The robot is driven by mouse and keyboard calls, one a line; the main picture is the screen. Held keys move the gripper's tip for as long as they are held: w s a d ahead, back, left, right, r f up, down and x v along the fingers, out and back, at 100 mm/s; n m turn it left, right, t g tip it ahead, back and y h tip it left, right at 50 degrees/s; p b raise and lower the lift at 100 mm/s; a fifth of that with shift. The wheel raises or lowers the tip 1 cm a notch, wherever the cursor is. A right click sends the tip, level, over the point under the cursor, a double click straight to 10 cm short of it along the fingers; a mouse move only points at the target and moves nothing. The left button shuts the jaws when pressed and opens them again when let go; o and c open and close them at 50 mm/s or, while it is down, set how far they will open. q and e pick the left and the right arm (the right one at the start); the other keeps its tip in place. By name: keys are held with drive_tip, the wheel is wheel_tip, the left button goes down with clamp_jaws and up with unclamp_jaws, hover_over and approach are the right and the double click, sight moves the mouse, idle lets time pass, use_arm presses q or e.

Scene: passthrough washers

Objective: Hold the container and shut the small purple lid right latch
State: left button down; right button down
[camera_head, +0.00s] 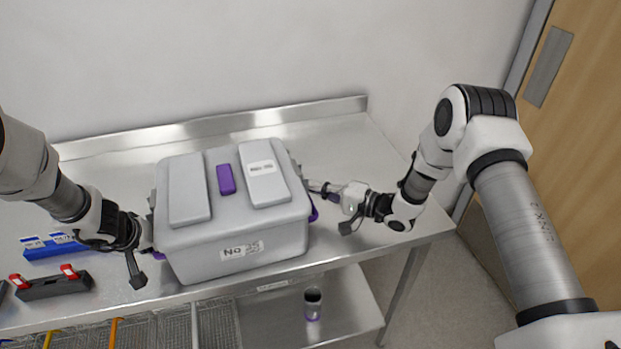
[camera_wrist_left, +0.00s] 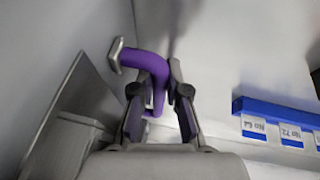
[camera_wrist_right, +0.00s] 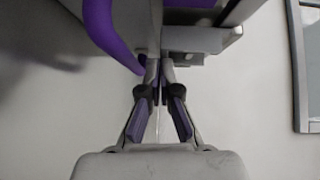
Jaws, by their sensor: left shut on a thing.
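The grey container (camera_head: 200,262) stands on the metal table with its lid (camera_head: 222,226) on. A small purple block (camera_head: 226,179) sits in the lid's middle. My left gripper (camera_head: 150,246) is shut on the purple left handle, which shows in the left wrist view (camera_wrist_left: 152,64). My right gripper (camera_head: 314,187) is at the container's right side; its fingers (camera_wrist_right: 160,68) are closed together, with nothing visible between them. The purple right handle (camera_wrist_right: 103,35) and a grey latch-like piece (camera_wrist_right: 201,38) are just beyond the fingertips. Whether they touch, or how the latch stands, I cannot tell.
A blue rack (camera_head: 55,247) and a black holder with red clips (camera_head: 53,287) lie at the table's left. Wire baskets (camera_head: 150,332) and a dark cup (camera_head: 312,303) are below. The tabletop behind and right of the container is clear.

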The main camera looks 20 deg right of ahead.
drive_tip(key=d, duration=0.5)
drive_tip(key=shift+s, duration=0.35)
drive_tip(key=v, duration=0.8)
drive_tip(key=shift+s+d+f, duration=0.2)
drive_tip(key=shift+s, duration=0.2)
use_arm(q)
drive_tip(key=c, duration=0.6)
unclamp_jaws()
use_arm(e)
drive_tip(key=shift+a, duration=0.1)
use_arm(q)
drive_tip(key=shift+o, duration=0.2)
drive_tip(key=shift+a, duration=0.15)
